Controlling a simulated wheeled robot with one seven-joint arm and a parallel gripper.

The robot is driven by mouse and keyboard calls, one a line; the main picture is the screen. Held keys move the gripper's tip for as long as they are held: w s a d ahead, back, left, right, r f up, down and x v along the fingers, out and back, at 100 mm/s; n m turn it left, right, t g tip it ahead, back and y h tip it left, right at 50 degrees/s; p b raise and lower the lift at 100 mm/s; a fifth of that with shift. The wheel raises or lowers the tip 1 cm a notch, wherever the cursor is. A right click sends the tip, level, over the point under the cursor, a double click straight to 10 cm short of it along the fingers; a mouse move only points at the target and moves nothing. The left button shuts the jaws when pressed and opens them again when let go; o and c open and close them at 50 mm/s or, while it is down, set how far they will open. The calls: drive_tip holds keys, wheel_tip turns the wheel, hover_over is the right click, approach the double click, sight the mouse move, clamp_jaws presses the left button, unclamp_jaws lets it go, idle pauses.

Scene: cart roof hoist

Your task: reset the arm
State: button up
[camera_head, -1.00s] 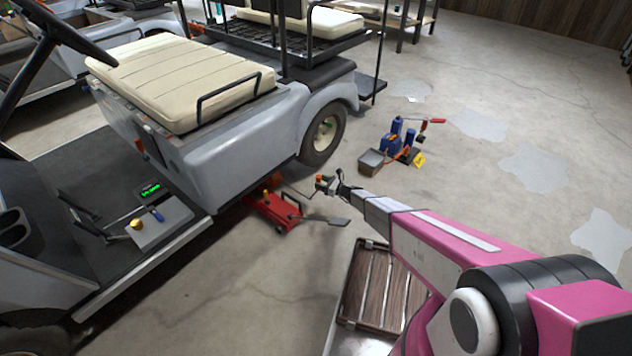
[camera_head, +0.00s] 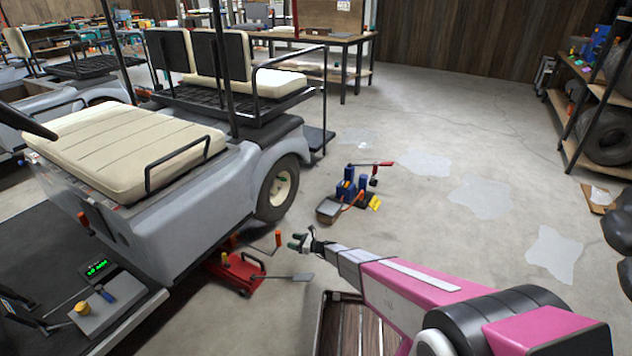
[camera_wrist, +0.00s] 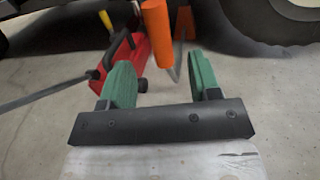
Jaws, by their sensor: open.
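My gripper (camera_head: 300,242) is open and empty, low over the floor to the right of the grey golf cart (camera_head: 190,220). Its green fingers (camera_wrist: 162,78) show apart in the wrist view. An upright orange handle (camera_head: 278,238) on a thin bent rod stands just beyond the fingertips; it also shows in the wrist view (camera_wrist: 157,32), clear of the fingers. The red floor jack (camera_head: 236,276) sits at the cart's side, partly under it.
A blue device (camera_head: 347,190) with a red lever and a grey box (camera_head: 328,210) stand on the floor behind my gripper. A slatted wooden panel (camera_head: 350,330) lies below my arm. A tyre shelf (camera_head: 590,110) is at the right. The floor between is mostly clear.

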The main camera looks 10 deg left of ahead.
drive_tip(key=s+d+r+n+g+h, duration=0.1)
drive_tip(key=s+d+r+n+h, duration=0.5)
drive_tip(key=d, duration=0.8)
drive_tip(key=s+d+r+n+g+h, duration=0.1)
drive_tip(key=s+d+r+n+h, duration=0.4)
drive_tip(key=s+d+r, duration=0.6)
drive_tip(key=s+d+r+n+g+h, duration=0.1)
drive_tip(key=s+d+r+n+h, duration=0.5)
drive_tip(key=d+r, duration=1.2)
drive_tip(key=s+n, duration=0.3)
drive_tip(key=shift+s+d+h, duration=0.15)
drive_tip(key=shift+s+h, duration=0.15)
drive_tip(key=shift+s, duration=0.05)
drive_tip(key=shift+f, duration=0.1)
